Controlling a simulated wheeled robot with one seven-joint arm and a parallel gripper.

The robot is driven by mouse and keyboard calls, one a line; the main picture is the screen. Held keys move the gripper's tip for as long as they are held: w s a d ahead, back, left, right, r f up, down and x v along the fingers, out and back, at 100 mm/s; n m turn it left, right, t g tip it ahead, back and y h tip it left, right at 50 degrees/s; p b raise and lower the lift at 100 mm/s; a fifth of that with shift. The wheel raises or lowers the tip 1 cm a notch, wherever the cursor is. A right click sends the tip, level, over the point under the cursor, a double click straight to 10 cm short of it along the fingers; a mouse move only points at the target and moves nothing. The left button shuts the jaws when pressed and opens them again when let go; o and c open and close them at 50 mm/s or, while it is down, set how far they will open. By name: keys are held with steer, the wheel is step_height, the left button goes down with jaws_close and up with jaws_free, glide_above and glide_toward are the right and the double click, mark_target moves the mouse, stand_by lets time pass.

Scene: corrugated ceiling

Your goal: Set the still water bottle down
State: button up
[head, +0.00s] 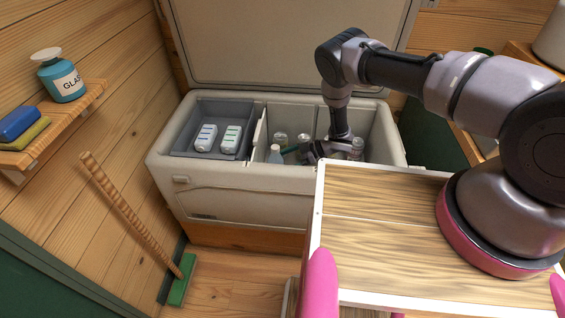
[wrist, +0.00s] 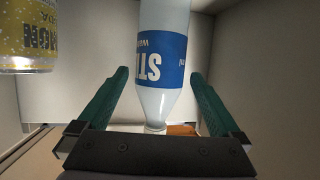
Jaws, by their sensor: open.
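The still water bottle (wrist: 160,62) is clear with a blue label. In the wrist view it appears neck-down, with its neck and cap end between the two green fingers of my gripper (wrist: 155,100). The fingers are open, with a visible gap on both sides of the bottle. In the head view my gripper (head: 302,153) is low inside the right part of the open chest cooler (head: 235,206). A pale bottle (head: 275,155) stands just left of it; I cannot tell for sure that it is the same bottle. The bottle's base is not visible.
Other bottles (head: 357,147) stand in the cooler. A grey tray (head: 181,143) with two white packs fills its left part. Cooler walls and a divider surround my gripper closely.

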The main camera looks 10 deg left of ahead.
steer(key=v, duration=0.7)
steer(key=shift+d, duration=0.2)
steer(key=shift+w+r, duration=0.1)
